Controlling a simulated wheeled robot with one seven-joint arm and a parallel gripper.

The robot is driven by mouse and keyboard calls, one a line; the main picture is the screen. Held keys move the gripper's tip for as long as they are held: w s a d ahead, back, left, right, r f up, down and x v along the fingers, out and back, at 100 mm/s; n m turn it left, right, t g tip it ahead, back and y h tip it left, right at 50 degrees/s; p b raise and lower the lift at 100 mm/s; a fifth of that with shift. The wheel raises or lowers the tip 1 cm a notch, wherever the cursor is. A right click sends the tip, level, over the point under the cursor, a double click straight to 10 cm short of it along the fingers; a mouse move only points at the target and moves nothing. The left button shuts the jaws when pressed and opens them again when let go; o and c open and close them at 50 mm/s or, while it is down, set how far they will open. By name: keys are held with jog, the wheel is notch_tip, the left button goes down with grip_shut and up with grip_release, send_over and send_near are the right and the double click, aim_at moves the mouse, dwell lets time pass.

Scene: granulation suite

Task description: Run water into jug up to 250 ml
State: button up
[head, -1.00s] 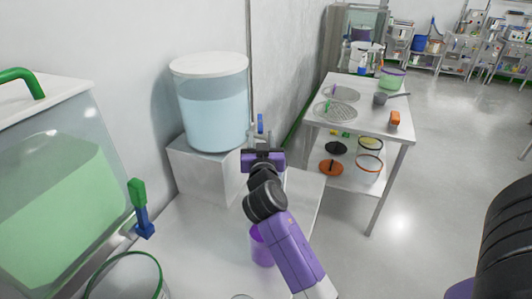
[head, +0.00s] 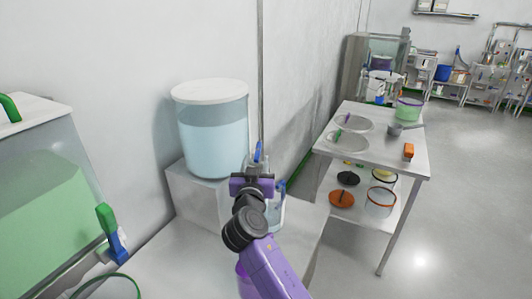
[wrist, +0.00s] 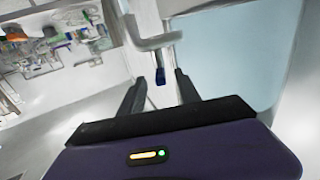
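A clear tank of pale blue water (head: 212,135) with a white lid stands on a white block. Its tap has a blue lever (head: 258,152), which also shows in the wrist view (wrist: 160,76) below a grey tap body. My gripper (head: 254,172) is at the tap. In the wrist view my gripper (wrist: 158,84) is open, with its dark fingers on either side of the blue lever and gaps visible. A clear jug-like vessel (head: 278,212) stands behind my gripper, partly hidden; its water level cannot be read. A purple vessel (head: 243,285) is mostly hidden by my arm.
A tank of green liquid (head: 45,180) with a green-and-blue tap (head: 111,232) stands at left. A green-rimmed container (head: 105,285) is at the lower left. A white side table (head: 385,150) with sieves and a pan stands at right. Open floor lies right of it.

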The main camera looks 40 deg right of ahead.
aim_at(257, 153)
jog(key=shift+p+x, duration=0.45)
jog(key=shift+x, duration=1.95)
grip_shut()
